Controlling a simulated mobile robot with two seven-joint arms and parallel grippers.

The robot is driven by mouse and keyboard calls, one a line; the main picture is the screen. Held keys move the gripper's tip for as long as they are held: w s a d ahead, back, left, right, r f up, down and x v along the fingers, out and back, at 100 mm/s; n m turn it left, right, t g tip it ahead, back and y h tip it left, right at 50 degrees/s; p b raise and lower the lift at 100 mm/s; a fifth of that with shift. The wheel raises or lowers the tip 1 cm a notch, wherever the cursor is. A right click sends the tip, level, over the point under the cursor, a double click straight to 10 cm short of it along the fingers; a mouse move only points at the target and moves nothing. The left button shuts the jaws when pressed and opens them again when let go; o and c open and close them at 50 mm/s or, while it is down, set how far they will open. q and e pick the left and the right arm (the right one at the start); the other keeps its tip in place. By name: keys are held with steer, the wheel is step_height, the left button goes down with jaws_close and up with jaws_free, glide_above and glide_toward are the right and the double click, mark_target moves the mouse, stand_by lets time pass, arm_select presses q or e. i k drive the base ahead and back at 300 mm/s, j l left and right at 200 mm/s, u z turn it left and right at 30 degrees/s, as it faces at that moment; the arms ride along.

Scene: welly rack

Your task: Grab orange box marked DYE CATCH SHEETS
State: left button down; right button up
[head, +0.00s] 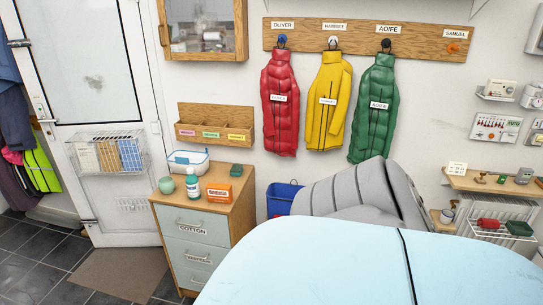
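A small orange box (219,193) with a white label band sits on the wooden top of a drawer cabinet (203,235), near its right front part. The print on the label is too small to read for certain.
A pale green round pot (166,185) and a blue-rimmed clear tub (188,161) share the cabinet top. A labelled wooden wall rack (215,124) hangs above. A blue bin (282,198) stands right of the cabinet. A white door (95,60) with a wire basket is left.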

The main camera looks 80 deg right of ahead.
mark_target(216, 192)
steer(key=z, duration=2)
steer(key=i+j+z, duration=0.2)
steer(key=z, duration=0.2)
steer(key=i+j+z, duration=0.15)
steer(key=z, duration=0.2)
steer(key=i+j+z, duration=0.1)
steer(key=j, duration=0.25)
steer(key=i+j+z, duration=0.1)
steer(key=j, duration=0.25)
steer(key=i+j+z, duration=0.1)
steer(key=i+j, duration=0.15)
steer(key=j, duration=0.15)
steer(key=i+j, duration=0.15)
steer(key=j, duration=0.2)
steer(key=i+j, duration=0.1)
steer(key=j, duration=0.25)
steer(key=i+j, duration=0.15)
steer(key=j, duration=0.15)
steer(key=i+j+z, duration=0.1)
steer(key=j, duration=0.25)
steer(key=i+j, duration=0.15)
steer(key=j, duration=0.2)
steer(key=i+j, duration=0.1)
steer(key=j, duration=0.25)
